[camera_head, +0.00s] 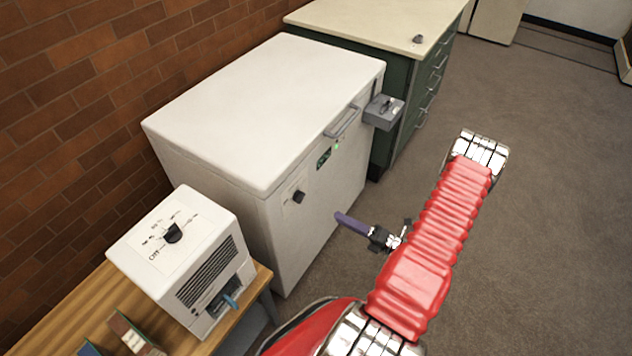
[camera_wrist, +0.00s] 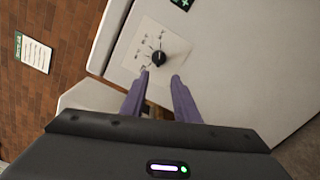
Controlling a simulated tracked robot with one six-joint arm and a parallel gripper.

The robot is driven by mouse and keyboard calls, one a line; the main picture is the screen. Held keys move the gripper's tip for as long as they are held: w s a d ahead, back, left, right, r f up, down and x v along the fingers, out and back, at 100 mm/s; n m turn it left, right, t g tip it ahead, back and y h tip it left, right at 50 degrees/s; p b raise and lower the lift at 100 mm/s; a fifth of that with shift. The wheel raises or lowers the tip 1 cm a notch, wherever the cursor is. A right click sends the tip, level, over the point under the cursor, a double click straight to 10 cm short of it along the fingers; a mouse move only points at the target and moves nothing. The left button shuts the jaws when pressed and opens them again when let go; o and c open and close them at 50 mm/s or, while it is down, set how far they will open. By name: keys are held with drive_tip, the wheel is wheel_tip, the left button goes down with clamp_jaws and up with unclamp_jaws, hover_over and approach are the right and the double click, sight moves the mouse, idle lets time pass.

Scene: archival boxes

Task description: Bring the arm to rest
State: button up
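My gripper (camera_head: 341,216) has purple fingers and points left toward the front of a white chest freezer (camera_head: 265,105). My red arm reaches out to the right of the freezer, over the grey floor. In the wrist view my gripper (camera_wrist: 161,74) is open, with a gap between its two fingers and nothing held. A black dial knob (camera_wrist: 159,58) on a pale label shows just beyond the fingertips. The same knob (camera_head: 298,196) in the head view is on the freezer front, apart from the fingers.
A white box with a dial (camera_head: 185,255) stands on a wooden bench (camera_head: 75,312) at lower left. A green cabinet with a cream top (camera_head: 375,22) stands beyond the freezer. A grey latch box (camera_head: 384,112) juts from the freezer's edge. The floor (camera_head: 555,220) at right is clear.

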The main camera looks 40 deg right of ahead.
idle(0.3)
drive_tip(key=s+a+n+g+y, duration=0.4)
drive_tip(key=a+n, duration=0.4)
drive_tip(key=s+a+r+n+g+y, duration=0.1)
drive_tip(key=s+a+r+n+g, duration=0.15)
drive_tip(key=r+n+g, duration=0.4)
drive_tip(key=s+a+r+n+g, duration=0.1)
drive_tip(key=a+r+n+g, duration=0.25)
drive_tip(key=n, duration=0.55)
drive_tip(key=a+r+n+g+h, duration=0.35)
drive_tip(key=r+n+h, duration=0.55)
drive_tip(key=r+n, duration=0.7)
drive_tip(key=a+r+n+t+h, duration=0.1)
drive_tip(key=a+r+n+t, duration=0.5)
drive_tip(key=a+r, duration=0.6)
wheel_tip(320, 180, up, 3)
drive_tip(key=shift+w+f+h, duration=0.15)
drive_tip(key=shift+w+h, duration=0.1)
drive_tip(key=shift+h, duration=0.15)
